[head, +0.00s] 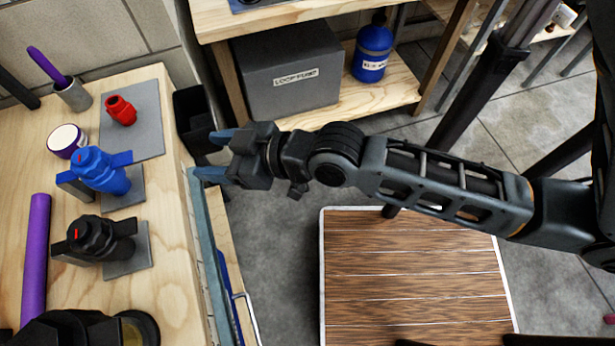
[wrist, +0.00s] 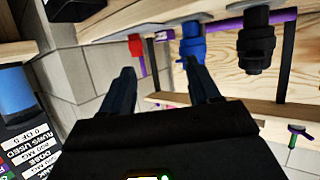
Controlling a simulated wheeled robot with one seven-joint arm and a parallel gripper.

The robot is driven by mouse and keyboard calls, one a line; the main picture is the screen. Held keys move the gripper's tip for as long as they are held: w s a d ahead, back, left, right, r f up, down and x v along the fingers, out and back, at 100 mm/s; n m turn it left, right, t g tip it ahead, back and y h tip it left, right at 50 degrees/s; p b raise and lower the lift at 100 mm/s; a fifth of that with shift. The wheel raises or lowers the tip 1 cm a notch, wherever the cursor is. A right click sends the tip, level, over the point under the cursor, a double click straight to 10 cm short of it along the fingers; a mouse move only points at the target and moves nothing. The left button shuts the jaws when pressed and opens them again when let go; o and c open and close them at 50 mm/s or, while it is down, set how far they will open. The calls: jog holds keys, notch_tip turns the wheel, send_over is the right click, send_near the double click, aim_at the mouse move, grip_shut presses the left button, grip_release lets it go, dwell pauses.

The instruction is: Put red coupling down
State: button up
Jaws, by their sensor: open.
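The red coupling (head: 121,111) stands on a grey mat (head: 146,92) on the wooden bench, in the head view's upper left. It also shows small in the wrist view (wrist: 135,45), beyond and between my fingers. My gripper (head: 213,155) is open and empty, just off the bench's right edge. It is to the right of the coupling and apart from it. In the wrist view my two dark fingers (wrist: 160,85) are spread with nothing between them.
A blue valve (head: 103,172) and a black valve (head: 98,238) stand on the bench near my gripper. A purple rod (head: 36,255), a purple-and-white jar (head: 66,141) and a grey cup (head: 73,96) are farther left. A black bin (head: 195,118) is beside the bench edge.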

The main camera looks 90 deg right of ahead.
jog(key=s+a+r+y, duration=0.1)
jog(key=s+a+r, duration=0.1)
jog(key=s, duration=0.3)
jog(key=s+a+r+n+t+y, duration=0.1)
jog(key=s+a+r, duration=0.1)
jog(key=s, duration=0.3)
jog(key=s+a+r+n+y, duration=0.1)
jog(key=s+a+r, duration=0.1)
jog(key=s+a, duration=0.2)
jog(key=shift+s+a+r, duration=0.25)
jog(key=shift+s+r, duration=0.05)
jog(key=shift+s, duration=0.2)
